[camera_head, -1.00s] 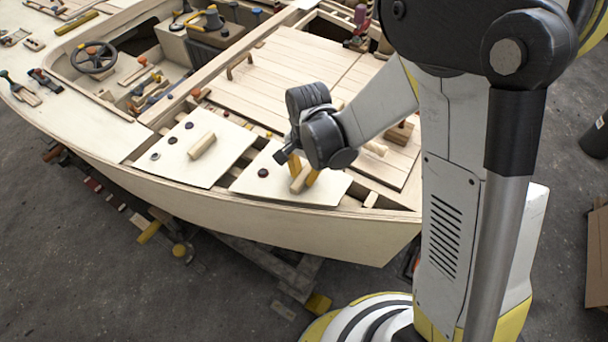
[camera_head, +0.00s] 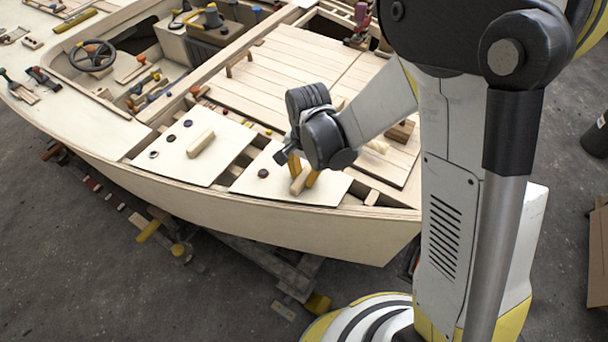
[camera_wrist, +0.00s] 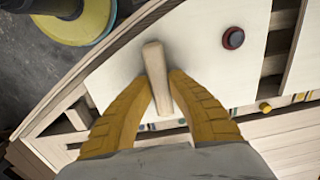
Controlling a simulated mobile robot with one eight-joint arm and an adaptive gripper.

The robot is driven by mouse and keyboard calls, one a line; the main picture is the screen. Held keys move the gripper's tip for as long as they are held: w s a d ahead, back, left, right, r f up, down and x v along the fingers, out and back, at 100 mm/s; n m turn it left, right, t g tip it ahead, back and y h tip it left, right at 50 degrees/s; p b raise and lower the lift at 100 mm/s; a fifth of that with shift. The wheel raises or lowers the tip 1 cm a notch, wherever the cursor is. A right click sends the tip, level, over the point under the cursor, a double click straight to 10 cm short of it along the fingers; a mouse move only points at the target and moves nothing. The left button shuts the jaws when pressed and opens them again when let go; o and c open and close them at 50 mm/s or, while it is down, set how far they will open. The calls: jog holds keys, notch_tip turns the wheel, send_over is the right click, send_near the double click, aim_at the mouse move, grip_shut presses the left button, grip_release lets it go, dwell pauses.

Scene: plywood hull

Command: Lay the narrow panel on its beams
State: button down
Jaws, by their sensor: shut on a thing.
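My gripper (camera_head: 300,176) is shut on the wooden bar handle (camera_wrist: 156,78) of a pale panel (camera_head: 275,190), near the boat's side. In the wrist view, the yellow fingers press on both sides of the handle, and the panel (camera_wrist: 195,50) lies flat beneath it. The panel covers much of an opening between the rim and the deck. Pale beams (camera_head: 370,197) show past its right end. I cannot tell whether the panel touches its beams or hovers just above them.
A similar panel (camera_head: 220,165) with a handle and several knobs lies to the left, across a gap with beams. The curved hull rim (camera_head: 200,193) runs close along the front. Slatted deck (camera_head: 290,75) lies behind. Tools and a steering wheel (camera_head: 93,58) are farther left.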

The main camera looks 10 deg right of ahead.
jog(key=shift+f, duration=0.2)
jog(key=c, duration=1.3)
grip_release()
notch_tip(320, 180, up, 12)
jog(key=shift+s+d, duration=0.15)
jog(key=shift+d, duration=0.05)
